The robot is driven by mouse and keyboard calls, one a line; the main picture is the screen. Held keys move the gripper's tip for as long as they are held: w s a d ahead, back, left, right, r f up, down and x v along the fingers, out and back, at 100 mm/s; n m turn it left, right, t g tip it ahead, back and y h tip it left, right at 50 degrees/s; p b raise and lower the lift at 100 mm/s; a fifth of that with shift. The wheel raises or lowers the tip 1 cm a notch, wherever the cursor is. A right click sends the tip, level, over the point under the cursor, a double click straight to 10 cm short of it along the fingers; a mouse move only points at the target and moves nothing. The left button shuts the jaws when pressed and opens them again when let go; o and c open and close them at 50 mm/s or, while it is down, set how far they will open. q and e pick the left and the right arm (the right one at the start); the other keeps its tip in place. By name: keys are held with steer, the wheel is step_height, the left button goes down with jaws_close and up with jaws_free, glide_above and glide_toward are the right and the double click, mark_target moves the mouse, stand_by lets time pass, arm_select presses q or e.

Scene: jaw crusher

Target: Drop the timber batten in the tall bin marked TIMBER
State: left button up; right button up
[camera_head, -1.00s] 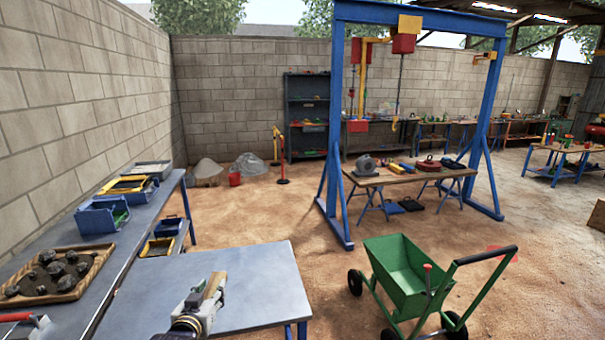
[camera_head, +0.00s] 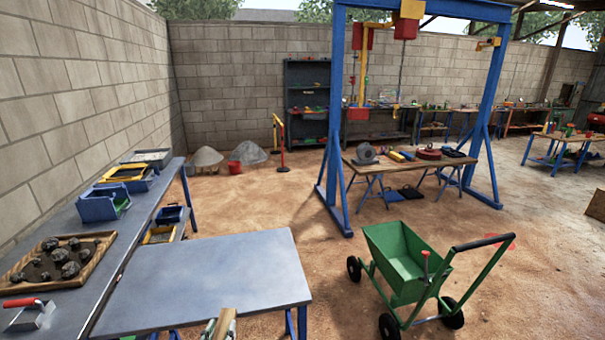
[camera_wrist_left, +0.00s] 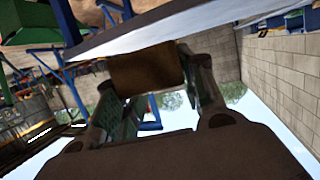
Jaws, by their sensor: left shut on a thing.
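My left gripper (camera_head: 218,331) is at the bottom edge of the head view, in front of the grey table, with only its tip showing. It is shut on the timber batten (camera_head: 227,320), a pale wooden piece. In the left wrist view the batten (camera_wrist_left: 147,69) shows as a brown block end between the two fingers of the gripper (camera_wrist_left: 150,85). I cannot make out a tall bin marked TIMBER in either view. My right gripper is not in view.
A grey table (camera_head: 205,280) stands just beyond the gripper, beside a long bench (camera_head: 95,260) with blue bins and a wooden tray (camera_head: 85,277) of rocks. A green cart (camera_head: 405,262) stands to the right. A blue gantry (camera_head: 334,130) is beyond; sandy floor between is open.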

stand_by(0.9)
arm_select(q)
steer(key=d+r+m+g+h, duration=0.1)
steer(key=d+r+m+h, duration=0.3)
steer(key=d+r, duration=0.3)
steer(key=s+d+r+m+g+h, duration=0.1)
steer(key=d+r+m+h, duration=0.3)
steer(key=d+r, duration=0.4)
steer(key=shift+r+g+h, duration=0.7)
steer(key=shift+r, duration=2.55)
